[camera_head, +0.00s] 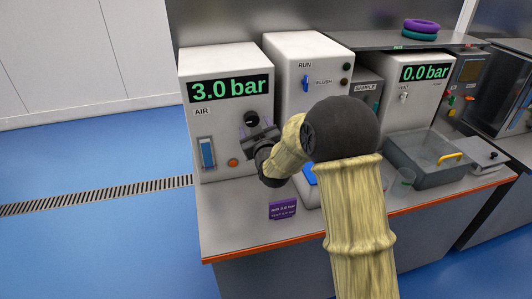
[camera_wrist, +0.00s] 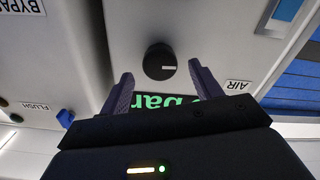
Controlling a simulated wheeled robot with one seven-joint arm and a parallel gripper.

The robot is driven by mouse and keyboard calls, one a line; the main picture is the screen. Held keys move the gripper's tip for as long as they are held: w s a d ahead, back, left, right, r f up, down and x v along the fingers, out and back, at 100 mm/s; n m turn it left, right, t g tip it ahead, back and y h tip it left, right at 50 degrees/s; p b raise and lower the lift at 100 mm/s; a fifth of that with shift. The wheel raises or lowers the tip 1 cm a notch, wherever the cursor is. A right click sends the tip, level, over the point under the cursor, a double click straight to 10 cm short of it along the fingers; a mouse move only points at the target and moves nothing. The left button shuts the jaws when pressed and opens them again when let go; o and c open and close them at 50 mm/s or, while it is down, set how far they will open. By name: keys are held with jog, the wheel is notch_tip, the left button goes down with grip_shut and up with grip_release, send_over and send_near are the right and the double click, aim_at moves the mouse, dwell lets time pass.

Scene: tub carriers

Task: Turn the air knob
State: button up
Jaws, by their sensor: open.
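The air knob (camera_head: 251,117) is a round black knob on the front of the white AIR box (camera_head: 190,145), below a green display (camera_head: 230,89) reading 3.0 bar. In the wrist view the knob (camera_wrist: 160,62) shows upside down, with a pale mark pointing right. My gripper (camera_head: 262,136) is in front of the box, just below and right of the knob. In the wrist view my gripper (camera_wrist: 160,74) is open and empty. Its fingertips lie either side of the knob's lower edge there; whether they touch it I cannot tell.
The RUN/FLUSH box (camera_head: 293,55) stands close on the right, with a blue switch (camera_head: 306,83). Right of my arm are a clear cup (camera_head: 403,181) and a grey tub (camera_head: 415,170) with a yellow handle. The floor at left is clear.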

jog(key=b+v, duration=0.2)
jog(key=v, duration=1.2)
jog(key=s+d+f+m+g+h, duration=0.3)
jog(key=s+d+f+g, duration=0.35)
jog(key=d+f, duration=0.2)
jog(key=s+d+f+m+g+h, duration=0.1)
jog(key=s+d+f+m+g, duration=0.1)
jog(key=s+d+g, duration=0.35)
jog(key=s+d+f+m+g+h, duration=0.1)
jog(key=s+d+f+m+g, duration=0.15)
jog(key=s, duration=0.65)
notch_tip(320, 180, up, 13)
jog(key=p, duration=1.3)
jog(key=shift+a, duration=0.25)
